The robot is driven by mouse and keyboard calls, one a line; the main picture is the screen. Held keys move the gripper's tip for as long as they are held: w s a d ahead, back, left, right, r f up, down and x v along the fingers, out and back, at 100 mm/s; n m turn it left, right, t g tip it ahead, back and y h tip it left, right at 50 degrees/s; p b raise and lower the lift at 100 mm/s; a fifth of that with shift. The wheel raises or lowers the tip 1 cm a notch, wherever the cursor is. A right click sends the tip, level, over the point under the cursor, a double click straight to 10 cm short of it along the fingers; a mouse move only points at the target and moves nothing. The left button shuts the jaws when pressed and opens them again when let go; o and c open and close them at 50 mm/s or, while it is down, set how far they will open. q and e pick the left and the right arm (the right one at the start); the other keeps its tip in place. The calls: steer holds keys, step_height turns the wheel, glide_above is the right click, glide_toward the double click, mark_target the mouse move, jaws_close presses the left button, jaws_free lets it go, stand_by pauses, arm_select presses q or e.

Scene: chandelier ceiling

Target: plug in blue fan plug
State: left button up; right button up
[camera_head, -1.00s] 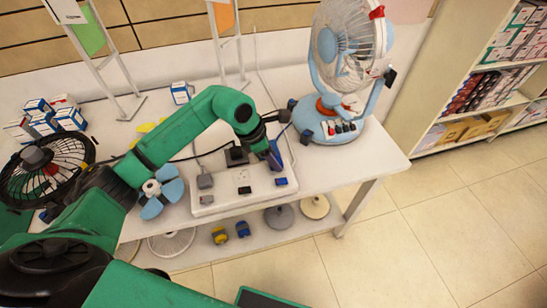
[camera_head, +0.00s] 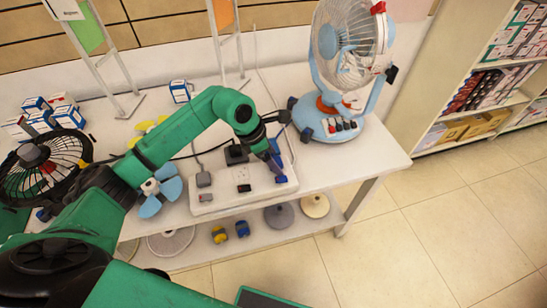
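The light-blue and white fan (camera_head: 345,62) stands upright at the back right of the table, with a row of buttons on its base. The white power strip (camera_head: 226,190) lies near the table's front edge. My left gripper (camera_head: 274,158) points down at the strip's right end, its tips close to the strip's top. Small blue parts show at its fingertips; I cannot tell whether they are a plug or the fingers, nor how wide the fingers are. A blue switch (camera_head: 281,179) is on the strip just below the tips. My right gripper is not in view.
A grey plug (camera_head: 204,180) sits on the strip's left part. A black plug-like block (camera_head: 236,155) is behind it. The table's right front is clear.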

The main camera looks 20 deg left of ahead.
arm_select(q)
steer(key=b+v, duration=0.1)
steer(key=v, duration=1.3)
steer(key=shift+r, duration=0.3)
steer(key=shift+a, duration=0.1)
